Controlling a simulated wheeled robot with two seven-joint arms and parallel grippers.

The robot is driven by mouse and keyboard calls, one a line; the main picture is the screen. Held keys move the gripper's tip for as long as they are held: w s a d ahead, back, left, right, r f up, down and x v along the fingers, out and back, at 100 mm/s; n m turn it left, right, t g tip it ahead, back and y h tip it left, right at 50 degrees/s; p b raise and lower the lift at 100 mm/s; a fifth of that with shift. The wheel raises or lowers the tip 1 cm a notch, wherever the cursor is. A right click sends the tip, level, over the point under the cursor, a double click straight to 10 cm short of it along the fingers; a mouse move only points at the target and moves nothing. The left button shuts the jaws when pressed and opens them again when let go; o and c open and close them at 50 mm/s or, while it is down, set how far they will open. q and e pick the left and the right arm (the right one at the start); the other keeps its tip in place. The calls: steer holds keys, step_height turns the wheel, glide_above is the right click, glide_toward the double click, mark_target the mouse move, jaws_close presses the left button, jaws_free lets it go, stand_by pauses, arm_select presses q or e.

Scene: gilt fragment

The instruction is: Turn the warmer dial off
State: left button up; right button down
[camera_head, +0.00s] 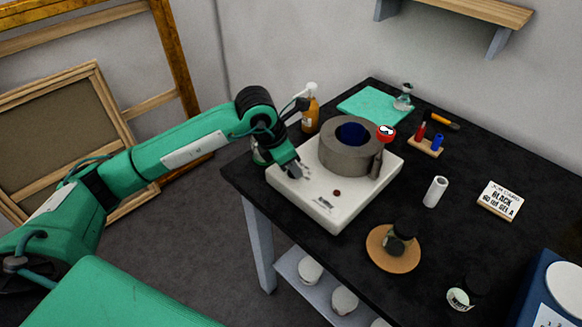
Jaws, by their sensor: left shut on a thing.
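The warmer (335,210) is a white square box on the black table. A grey ring-shaped vessel holder (335,158) with a dark blue inside stands on it. A small dark red spot (337,193) shows on its top panel. My left gripper (293,171) reaches down to the left part of the panel, beside small printed marks. It is shut on the warmer dial, which its fingers mostly hide, so I cannot read the dial's setting. My right gripper is out of view.
A red round tag (386,133) stands at the ring's right. An amber pump bottle (310,112) stands behind the warmer. A cork mat (392,262) holds a dark object. A white cylinder (435,191) and a sign card (499,201) stand right. A green mat (368,106) lies behind.

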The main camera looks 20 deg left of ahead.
arm_select(q)
steer(key=shift+n+b, duration=0.35)
steer(key=shift+n, duration=0.35)
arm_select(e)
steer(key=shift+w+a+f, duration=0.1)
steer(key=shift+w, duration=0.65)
arm_select(q)
steer(key=o, duration=1)
steer(key=shift+r, duration=0.1)
steer(key=shift+s+r, duration=0.1)
steer(key=shift+r, duration=0.2)
steer(key=v, duration=0.6)
steer(key=b+v, duration=0.1)
steer(key=v, duration=0.6)
steer(key=shift+s+d, duration=0.15)
steer(key=shift+d, duration=0.05)
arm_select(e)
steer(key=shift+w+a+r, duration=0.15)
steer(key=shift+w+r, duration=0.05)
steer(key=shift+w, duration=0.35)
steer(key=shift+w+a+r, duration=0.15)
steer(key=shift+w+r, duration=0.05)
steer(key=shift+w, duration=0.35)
